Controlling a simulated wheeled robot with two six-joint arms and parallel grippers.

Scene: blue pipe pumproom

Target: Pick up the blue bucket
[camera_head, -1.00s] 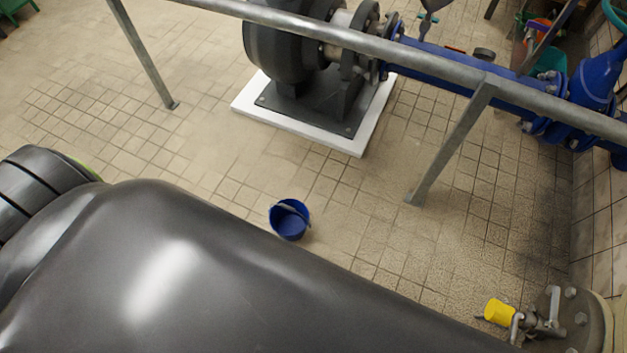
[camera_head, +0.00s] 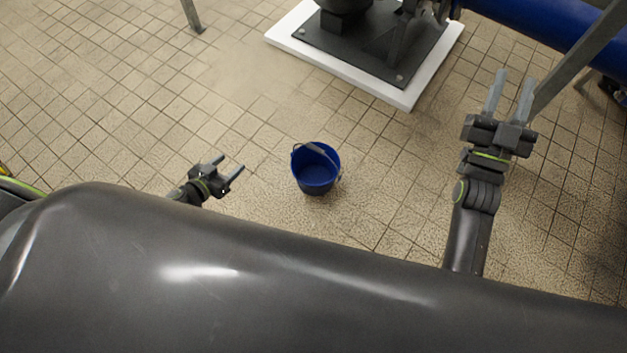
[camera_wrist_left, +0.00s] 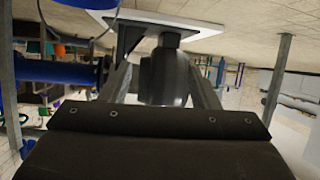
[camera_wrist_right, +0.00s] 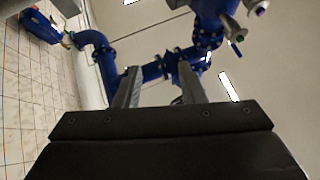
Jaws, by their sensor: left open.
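The blue bucket (camera_head: 317,172) stands upright on the tiled floor in the middle of the head view, its open top and grey handle showing. My left gripper (camera_head: 229,163) is open and empty to the left of the bucket, apart from it, fingers pointing toward the upper right. A blue rounded shape (camera_wrist_left: 90,3) at the top edge of the left wrist view looks like part of the bucket. My right gripper (camera_head: 515,76) is open and empty, well right of the bucket, fingers pointing toward the top of the picture. The bucket does not show in the right wrist view.
A dark pump base on a white plinth (camera_head: 408,98) stands beyond the bucket. A grey metal post (camera_head: 575,55) and a blue pipe (camera_head: 530,20) are at the upper right, close to my right gripper. The tiled floor around the bucket is clear.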

